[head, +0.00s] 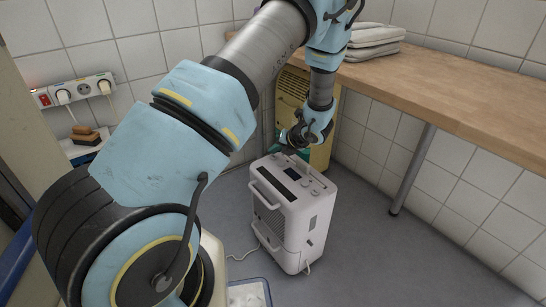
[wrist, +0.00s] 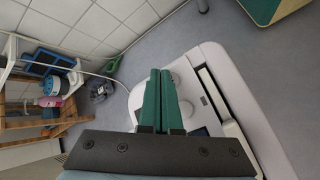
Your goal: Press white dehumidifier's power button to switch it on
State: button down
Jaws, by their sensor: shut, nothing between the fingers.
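The white dehumidifier (head: 283,222) stands upright on the floor in the middle of the head view. Its top has a dark display, a dark slot and several small raised controls (head: 315,191); I cannot tell which is the power button. My gripper (head: 288,151) is over the far edge of the top. In the wrist view the green fingers (wrist: 160,73) are shut together with nothing between them, over the dehumidifier's top (wrist: 212,62). I cannot tell whether the fingertips touch the panel.
A yellow cabinet (head: 319,157) stands behind the dehumidifier. A wooden worktop (head: 450,82) with folded towels (head: 372,42) runs along the right, on a metal leg (head: 411,170). A socket strip (head: 75,91) is on the left wall. A blue-rimmed tray (head: 267,290) lies in front. Floor at right is clear.

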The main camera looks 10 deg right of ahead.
aim_at(275, 160)
jog(key=shift+f, duration=0.1)
dwell(0.3)
jog(key=shift+f, duration=0.45)
dwell(0.4)
jog(key=shift+r+p, duration=0.45)
jog(key=shift+r, duration=0.1)
notch_tip(275, 160, up, 6)
jog(key=p, duration=0.5)
dwell(0.5)
